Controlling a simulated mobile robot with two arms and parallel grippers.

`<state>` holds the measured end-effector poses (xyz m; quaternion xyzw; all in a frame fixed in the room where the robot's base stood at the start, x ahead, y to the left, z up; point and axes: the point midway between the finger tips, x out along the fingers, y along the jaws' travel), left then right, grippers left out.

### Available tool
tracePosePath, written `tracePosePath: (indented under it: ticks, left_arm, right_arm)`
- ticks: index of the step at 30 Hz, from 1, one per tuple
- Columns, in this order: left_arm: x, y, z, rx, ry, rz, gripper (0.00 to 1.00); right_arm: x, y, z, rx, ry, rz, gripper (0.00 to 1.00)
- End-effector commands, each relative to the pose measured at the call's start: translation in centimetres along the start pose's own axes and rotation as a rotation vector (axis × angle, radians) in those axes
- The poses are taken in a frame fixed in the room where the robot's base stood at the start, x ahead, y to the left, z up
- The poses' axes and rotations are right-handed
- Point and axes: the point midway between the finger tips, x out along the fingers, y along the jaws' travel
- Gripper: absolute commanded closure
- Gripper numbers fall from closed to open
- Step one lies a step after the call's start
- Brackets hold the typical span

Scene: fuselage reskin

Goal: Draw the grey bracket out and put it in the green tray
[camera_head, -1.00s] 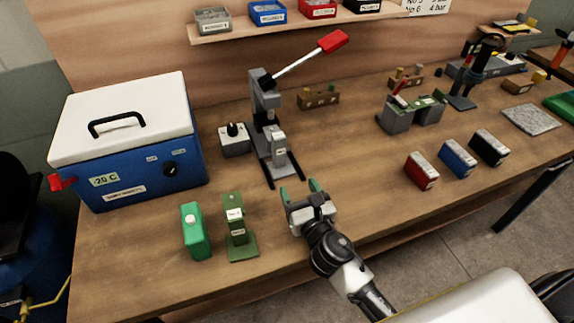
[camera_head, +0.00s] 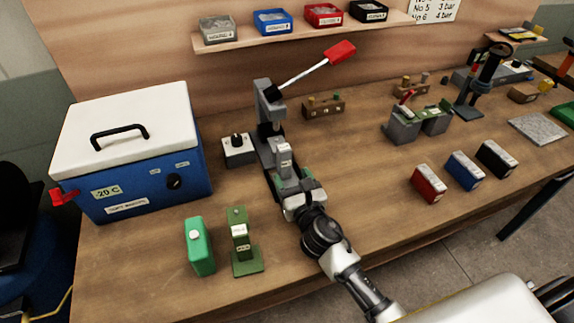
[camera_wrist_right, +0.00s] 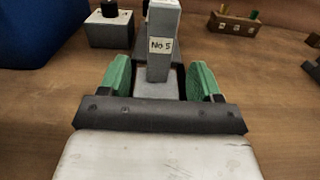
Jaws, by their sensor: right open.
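The grey bracket (camera_head: 284,160), an upright piece labelled "No 5", stands at the front of the grey lever press (camera_head: 268,115). It also shows in the right wrist view (camera_wrist_right: 162,45). My right gripper (camera_head: 292,184) is open at the bracket's foot. In the right wrist view its green fingers (camera_wrist_right: 160,76) stand on either side of the bracket, with gaps visible. A green tray-like piece (camera_head: 565,113) is cut off at the far right edge. My left gripper is not in view.
A blue cool box (camera_head: 140,188) stands left. A small switch box (camera_head: 238,152) sits left of the press. Red, blue and black boxes (camera_head: 463,172) stand right.

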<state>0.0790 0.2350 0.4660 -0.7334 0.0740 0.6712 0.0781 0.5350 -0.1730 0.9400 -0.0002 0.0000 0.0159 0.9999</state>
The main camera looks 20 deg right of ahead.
Motion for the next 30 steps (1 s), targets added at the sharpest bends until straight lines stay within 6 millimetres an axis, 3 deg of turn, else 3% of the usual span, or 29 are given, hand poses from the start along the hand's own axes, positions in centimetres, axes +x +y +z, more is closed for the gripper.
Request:
tracePosePath:
  ticks: [3,9,23,30]
  left_arm:
    - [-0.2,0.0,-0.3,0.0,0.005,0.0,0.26]
    - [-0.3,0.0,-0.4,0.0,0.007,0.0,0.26]
    - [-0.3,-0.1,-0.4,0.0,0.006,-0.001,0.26]
    - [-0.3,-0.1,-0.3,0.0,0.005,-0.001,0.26]
  right_arm:
    - [2.3,0.0,0.2,0.001,-0.002,-0.001,0.36]
    - [4.8,0.0,0.1,0.001,-0.001,0.0,0.36]
    - [5.8,0.0,0.0,0.001,0.0,0.0,0.36]
    - [5.8,0.0,0.0,0.0,0.0,0.0,0.73]
